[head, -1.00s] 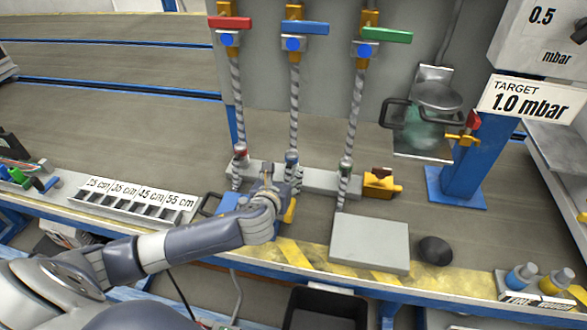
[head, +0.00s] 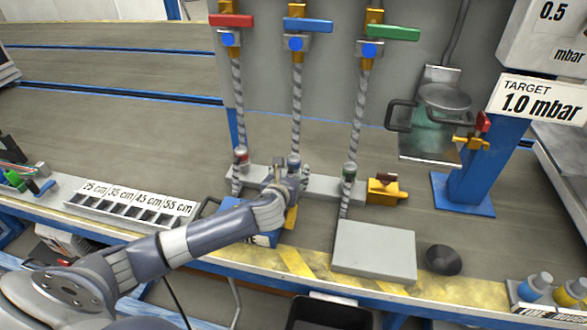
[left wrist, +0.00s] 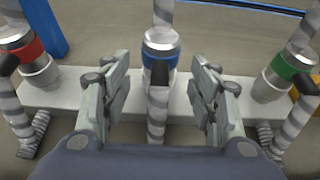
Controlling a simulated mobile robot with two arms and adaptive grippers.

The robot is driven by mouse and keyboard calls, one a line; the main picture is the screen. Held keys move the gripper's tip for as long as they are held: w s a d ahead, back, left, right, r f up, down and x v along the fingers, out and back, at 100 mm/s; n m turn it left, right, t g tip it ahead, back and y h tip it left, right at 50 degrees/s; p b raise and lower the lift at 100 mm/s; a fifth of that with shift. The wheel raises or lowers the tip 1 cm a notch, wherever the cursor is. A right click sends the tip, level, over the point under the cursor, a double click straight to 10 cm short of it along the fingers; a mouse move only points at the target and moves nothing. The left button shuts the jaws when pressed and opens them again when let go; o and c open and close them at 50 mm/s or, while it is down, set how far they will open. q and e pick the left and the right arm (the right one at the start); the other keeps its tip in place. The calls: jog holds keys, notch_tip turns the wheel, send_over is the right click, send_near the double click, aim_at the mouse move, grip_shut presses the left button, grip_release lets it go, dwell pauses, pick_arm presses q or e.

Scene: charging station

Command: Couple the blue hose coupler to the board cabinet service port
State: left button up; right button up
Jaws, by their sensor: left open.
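The blue-banded hose coupler (left wrist: 160,48) stands upright on the middle striped hose, in the rack bar, in the left wrist view. In the head view the coupler (head: 294,162) shows just beyond my left gripper (head: 290,175). My left gripper (left wrist: 160,95) is open, its two fingers apart on either side of the coupler and hose, with gaps on both sides. The hose (head: 295,110) runs up to the valve with the blue handle (head: 308,25). I cannot identify the board cabinet service port with certainty. My right gripper does not show.
The red-banded coupler (left wrist: 22,50) and the green-banded coupler (left wrist: 292,68) stand in the rack bar (head: 325,187) on either side. A yellow fitting (head: 385,193) is at the bar's right end. A grey block (head: 375,250) and a dark cone (head: 443,260) lie on the bench front.

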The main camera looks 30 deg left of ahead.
aim_at(294, 168)
pick_arm(q)
jog(key=shift+b+x, duration=0.65)
jog(key=shift+x, duration=1.35)
jog(key=shift+c, duration=0.2)
jog(key=shift+f, duration=0.1)
grip_shut()
